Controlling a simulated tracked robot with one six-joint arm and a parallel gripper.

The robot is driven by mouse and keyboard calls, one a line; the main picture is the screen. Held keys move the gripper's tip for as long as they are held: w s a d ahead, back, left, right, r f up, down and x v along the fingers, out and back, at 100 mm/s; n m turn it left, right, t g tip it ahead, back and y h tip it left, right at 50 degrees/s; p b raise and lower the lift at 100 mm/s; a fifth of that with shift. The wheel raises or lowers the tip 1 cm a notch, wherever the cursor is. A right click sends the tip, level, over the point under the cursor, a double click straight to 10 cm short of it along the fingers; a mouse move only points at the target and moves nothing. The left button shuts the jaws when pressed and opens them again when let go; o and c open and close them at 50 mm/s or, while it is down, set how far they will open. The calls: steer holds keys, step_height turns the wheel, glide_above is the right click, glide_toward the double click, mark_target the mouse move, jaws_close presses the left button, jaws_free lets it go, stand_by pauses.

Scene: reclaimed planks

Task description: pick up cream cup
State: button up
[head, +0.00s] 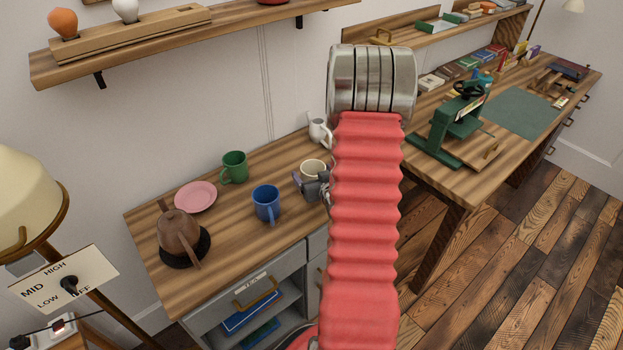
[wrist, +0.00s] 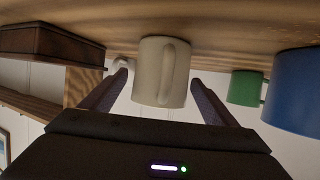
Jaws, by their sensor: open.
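The cream cup (head: 312,167) stands upright on the wooden counter (head: 165,280). In the head view my gripper (head: 312,185) is at its near side and hides its lower part. In the wrist view, which is upside down, the cream cup (wrist: 157,72) is in the middle with its handle facing the camera. My gripper (wrist: 158,82) is open, with one finger on each side of the cup. I cannot tell whether either finger touches it.
A blue mug (head: 266,203), a green mug (head: 234,167), a pink plate (head: 195,196) and a brown kettle (head: 177,236) stand to the left. A white pitcher (head: 318,130) is behind the cup. My red arm hides the counter's right end.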

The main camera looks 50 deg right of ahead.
steer(key=shift+c, duration=0.3)
steer(key=c, duration=1.2)
